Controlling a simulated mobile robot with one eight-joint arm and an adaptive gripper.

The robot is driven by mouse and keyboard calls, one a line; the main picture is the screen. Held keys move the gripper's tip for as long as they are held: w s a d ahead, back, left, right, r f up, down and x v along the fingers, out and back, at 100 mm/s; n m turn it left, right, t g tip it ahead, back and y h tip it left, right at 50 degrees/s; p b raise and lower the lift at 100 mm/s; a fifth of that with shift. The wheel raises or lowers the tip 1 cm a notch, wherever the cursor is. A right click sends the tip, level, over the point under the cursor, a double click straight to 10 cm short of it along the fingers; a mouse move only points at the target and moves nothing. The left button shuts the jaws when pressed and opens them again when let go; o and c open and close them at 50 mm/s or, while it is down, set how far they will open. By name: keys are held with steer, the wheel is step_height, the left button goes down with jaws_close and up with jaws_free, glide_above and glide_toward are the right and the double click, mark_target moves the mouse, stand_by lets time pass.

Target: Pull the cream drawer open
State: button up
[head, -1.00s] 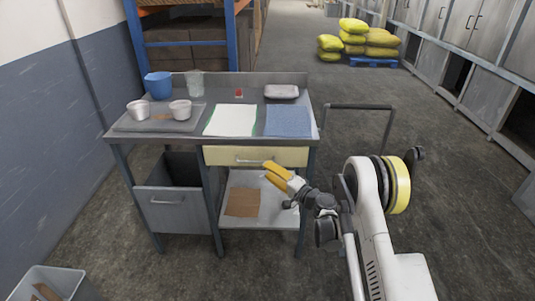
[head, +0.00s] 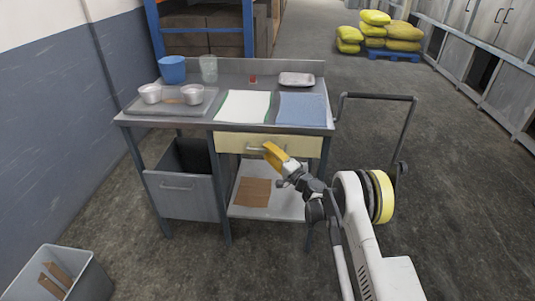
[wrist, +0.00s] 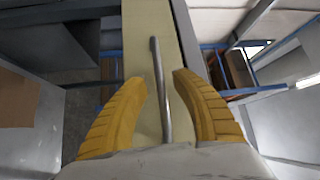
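The cream drawer (head: 228,142) sits under the right part of the grey workbench top (head: 205,124). Its front looks flush with the bench, so it appears closed. A grey metal bar handle (head: 252,149) runs across its front. My gripper (head: 268,149) is at the right part of this handle, with its yellow fingers pointing at the drawer. In the wrist view, my gripper (wrist: 161,82) is open, and the handle (wrist: 160,92) runs between the two fingers against the cream front (wrist: 137,50). I see a gap on both sides, clearer on the left.
A grey bin drawer (head: 182,196) hangs tilted out left of the cream drawer. Below is a shelf (head: 290,206) with brown cardboard (head: 253,192). A cart handle (head: 378,97) stands to the right. A grey waste bin (head: 88,283) is at front left.

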steer(key=shift+w+a, duration=0.1)
jaws_close()
